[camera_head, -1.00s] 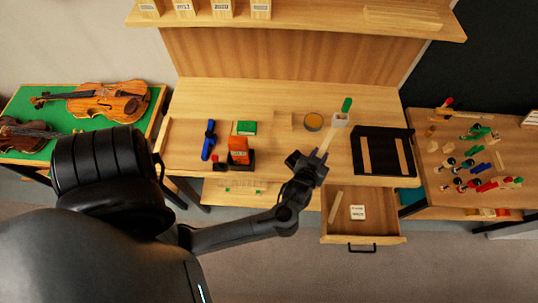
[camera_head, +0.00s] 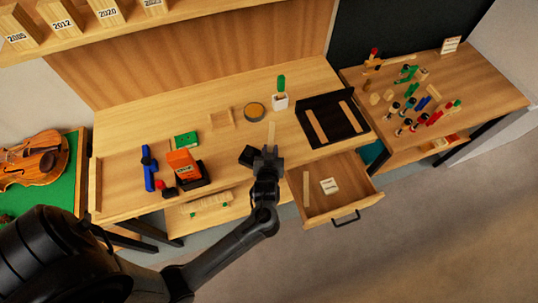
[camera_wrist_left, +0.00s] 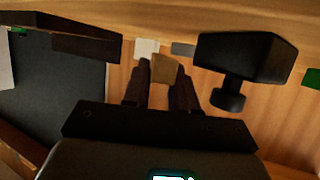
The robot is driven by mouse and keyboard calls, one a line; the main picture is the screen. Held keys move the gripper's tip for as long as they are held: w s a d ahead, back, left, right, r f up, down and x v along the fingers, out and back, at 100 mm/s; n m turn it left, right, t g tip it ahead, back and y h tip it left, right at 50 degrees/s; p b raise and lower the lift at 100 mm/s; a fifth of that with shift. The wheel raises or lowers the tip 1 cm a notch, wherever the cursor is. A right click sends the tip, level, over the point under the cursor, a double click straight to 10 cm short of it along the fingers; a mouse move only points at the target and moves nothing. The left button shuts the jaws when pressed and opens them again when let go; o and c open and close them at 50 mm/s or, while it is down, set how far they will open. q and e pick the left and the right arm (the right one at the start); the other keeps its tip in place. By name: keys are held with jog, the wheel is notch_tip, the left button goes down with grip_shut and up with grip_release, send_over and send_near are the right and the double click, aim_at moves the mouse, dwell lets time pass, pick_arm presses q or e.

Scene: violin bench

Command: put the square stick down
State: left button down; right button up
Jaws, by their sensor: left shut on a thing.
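The square stick (camera_head: 271,132) is a pale wooden bar. My left gripper (camera_head: 267,155) is shut on it near the bench's front edge, and the stick points away from the gripper toward the back of the bench. In the left wrist view the end of the stick (camera_wrist_left: 165,68) shows between the two dark fingers (camera_wrist_left: 160,85). I cannot tell whether the stick touches the bench top. My right gripper is in no view.
A black tray (camera_head: 351,130) with pale strips lies right of the stick. A dark block (camera_head: 247,156) is close left of my gripper. An orange box (camera_head: 184,164) stands further left. An open drawer (camera_head: 345,198) juts out front.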

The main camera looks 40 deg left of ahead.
pick_arm(q)
jog(key=shift+f, duration=1.35)
jog(key=shift+f, duration=0.1)
jog(key=shift+f, duration=0.1)
jog(key=c, duration=1.2)
grip_release()
